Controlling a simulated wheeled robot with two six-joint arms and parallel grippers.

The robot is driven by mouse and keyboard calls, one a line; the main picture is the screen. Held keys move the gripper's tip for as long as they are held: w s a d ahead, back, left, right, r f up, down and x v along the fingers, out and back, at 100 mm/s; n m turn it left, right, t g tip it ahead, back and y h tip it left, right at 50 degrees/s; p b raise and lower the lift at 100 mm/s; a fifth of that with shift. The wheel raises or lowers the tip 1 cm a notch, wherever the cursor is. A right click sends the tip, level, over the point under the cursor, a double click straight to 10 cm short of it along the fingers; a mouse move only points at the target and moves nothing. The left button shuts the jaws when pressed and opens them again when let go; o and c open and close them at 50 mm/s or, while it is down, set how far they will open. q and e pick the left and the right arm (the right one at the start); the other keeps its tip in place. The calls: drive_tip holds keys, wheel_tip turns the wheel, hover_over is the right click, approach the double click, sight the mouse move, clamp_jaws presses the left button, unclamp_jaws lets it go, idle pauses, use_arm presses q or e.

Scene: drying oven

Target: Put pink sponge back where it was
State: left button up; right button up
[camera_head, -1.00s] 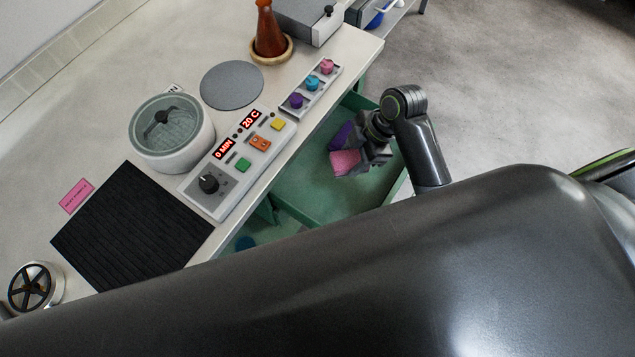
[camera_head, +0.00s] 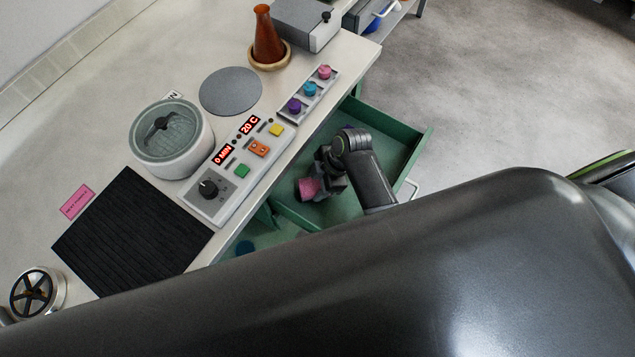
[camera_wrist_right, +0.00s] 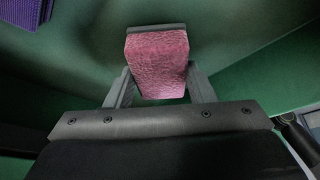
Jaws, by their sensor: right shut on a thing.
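The pink sponge (camera_head: 308,188) is held in my right gripper (camera_head: 322,183), over the open green drawer (camera_head: 405,150). In the right wrist view the pink sponge (camera_wrist_right: 157,62) sits between the fingers of my right gripper (camera_wrist_right: 157,82), which is shut on it. The green drawer surface (camera_wrist_right: 235,30) lies behind it, and I cannot tell whether the sponge touches it. A purple sponge (camera_wrist_right: 22,12) shows at the top left of the right wrist view; in the head view it is mostly hidden behind my right arm. My left gripper is not in view.
The counter above the drawer holds a control panel (camera_head: 233,172), a row of coloured knobs (camera_head: 310,89), a round white pot (camera_head: 172,140), a black mat (camera_head: 130,232) and a brown flask (camera_head: 267,38). The drawer walls surround my right gripper.

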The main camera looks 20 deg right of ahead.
drive_tip(key=shift+f, duration=0.6)
drive_tip(key=shift+f, duration=0.15)
drive_tip(key=o, duration=0.9)
drive_tip(key=shift+o, duration=0.2)
drive_tip(key=v, duration=1.2)
drive_tip(key=shift+r+p, duration=0.2)
drive_tip(key=shift+p, duration=0.25)
drive_tip(key=shift+a, duration=0.15)
